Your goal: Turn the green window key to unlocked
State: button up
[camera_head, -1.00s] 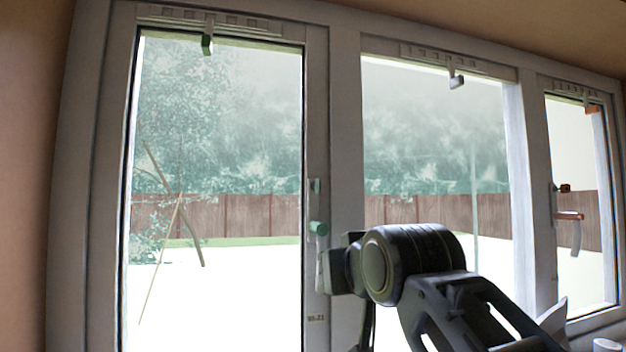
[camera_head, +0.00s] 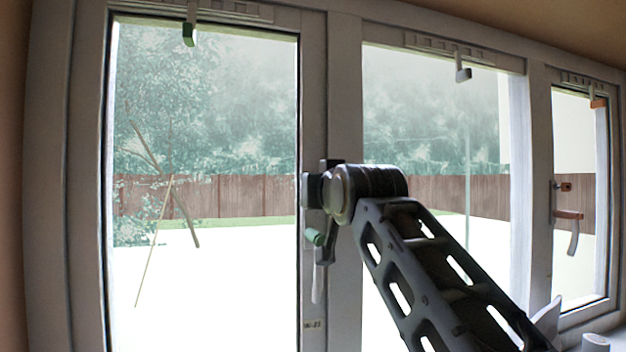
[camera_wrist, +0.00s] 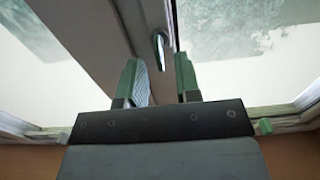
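The left window's handle has a green neck (camera_head: 315,237) and a pale lever (camera_head: 318,283) that hangs down. My gripper (camera_head: 312,190) is just above this handle, at the window's right frame, over the spot where the key sits. The key itself is hidden behind my gripper, so I cannot tell its angle. In the wrist view my gripper (camera_wrist: 158,70) has its two greenish fingers apart, with nothing visible between the tips. A shiny lever (camera_wrist: 160,45) shows beyond the gap. Whether the fingers touch the key cannot be told.
A green top latch (camera_head: 189,35) is on the left window and a grey one (camera_head: 463,74) on the middle window. The right window has an orange key (camera_head: 564,187) and an orange-necked handle (camera_head: 568,214). A pale object (camera_head: 595,342) stands at lower right.

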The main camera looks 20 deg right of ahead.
jog(key=shift+w+p, duration=0.4)
jog(key=shift+w, duration=0.95)
jog(key=shift+c, duration=0.2)
grip_shut()
